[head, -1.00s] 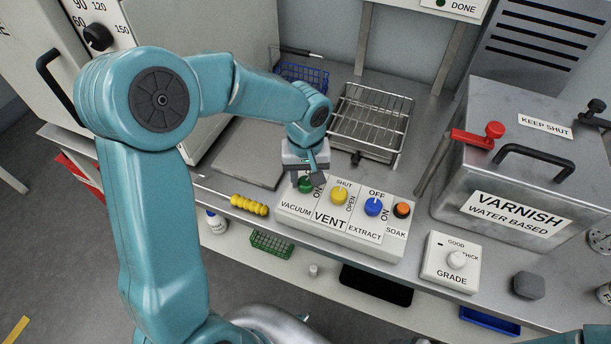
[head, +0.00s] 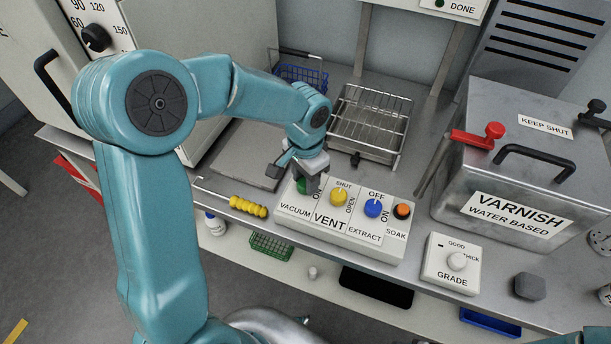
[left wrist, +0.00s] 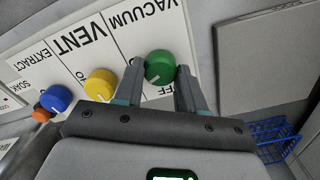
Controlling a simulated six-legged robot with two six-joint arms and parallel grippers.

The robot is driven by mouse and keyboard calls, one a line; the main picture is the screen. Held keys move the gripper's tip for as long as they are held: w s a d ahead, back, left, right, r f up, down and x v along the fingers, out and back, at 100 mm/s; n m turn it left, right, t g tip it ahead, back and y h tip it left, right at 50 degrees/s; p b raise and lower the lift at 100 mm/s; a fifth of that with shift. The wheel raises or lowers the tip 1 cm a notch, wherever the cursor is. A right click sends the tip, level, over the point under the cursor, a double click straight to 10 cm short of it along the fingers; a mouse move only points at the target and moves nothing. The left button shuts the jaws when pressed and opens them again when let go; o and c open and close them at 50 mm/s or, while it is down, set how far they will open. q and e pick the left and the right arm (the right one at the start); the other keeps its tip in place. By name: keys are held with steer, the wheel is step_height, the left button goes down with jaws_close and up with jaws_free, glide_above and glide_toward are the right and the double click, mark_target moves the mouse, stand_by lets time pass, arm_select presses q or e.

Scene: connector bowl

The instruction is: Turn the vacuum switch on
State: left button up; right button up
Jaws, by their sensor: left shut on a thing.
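The vacuum switch is a round green knob (head: 301,187) at the left end of the white control panel (head: 335,245), above the VACUUM label. It also shows in the left wrist view (left wrist: 160,67). My left gripper (left wrist: 159,72) has one finger on each side of the green knob and is shut on it. In the head view, my left gripper (head: 308,183) comes down from above and hides part of the knob and its markings. Part of an OFF label shows beside the knob in the wrist view. My right gripper is out of view.
Next to it on the panel are a yellow VENT knob (head: 339,196), a blue EXTRACT knob (head: 373,208) and an orange SOAK button (head: 402,211). A yellow-handled tool (head: 248,206) lies to the left. A wire rack (head: 370,122) stands behind.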

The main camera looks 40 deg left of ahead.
arm_select(q)
steer(key=shift+w+r+m, duration=0.1)
steer(key=shift+r+m, duration=0.05)
steer(key=shift+m, duration=2.05)
steer(key=o, duration=1.1)
steer(key=shift+c, duration=0.2)
step_height(320, 180, up, 16)
steer(key=p, duration=0.1)
steer(key=shift+r, duration=0.15)
